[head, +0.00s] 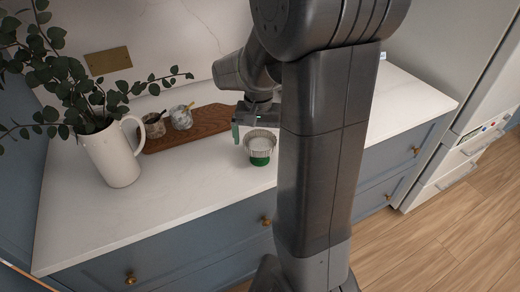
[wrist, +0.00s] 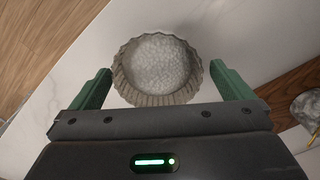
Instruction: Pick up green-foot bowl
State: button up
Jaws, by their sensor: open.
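The green-foot bowl (head: 260,145) stands upright on the white counter in the head view. It has a fluted grey rim and a green base, with a pale, grainy inside. In the wrist view the bowl (wrist: 157,70) shows from above, with its foot hidden under it. My gripper (head: 240,128) is open beside the bowl's left rim in the head view. In the wrist view my gripper (wrist: 162,85) has one green finger on each side of the bowl, with a gap on both sides. I cannot tell the exact height of the fingertips against the rim.
A wooden board (head: 190,130) lies behind the bowl with two small stone-like pots (head: 181,117) on it. A white pitcher (head: 112,155) with leafy branches stands at the left. The counter's front edge is close to the bowl. Bare counter (head: 190,180) lies to the left.

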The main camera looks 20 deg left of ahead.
notch_tip(320, 180, down, 5)
jog(key=shift+w+d+r, duration=0.1)
jog(key=shift+w+d, duration=0.05)
jog(key=c, duration=1)
jog(key=shift+r, duration=0.1)
jog(key=shift+c, duration=0.2)
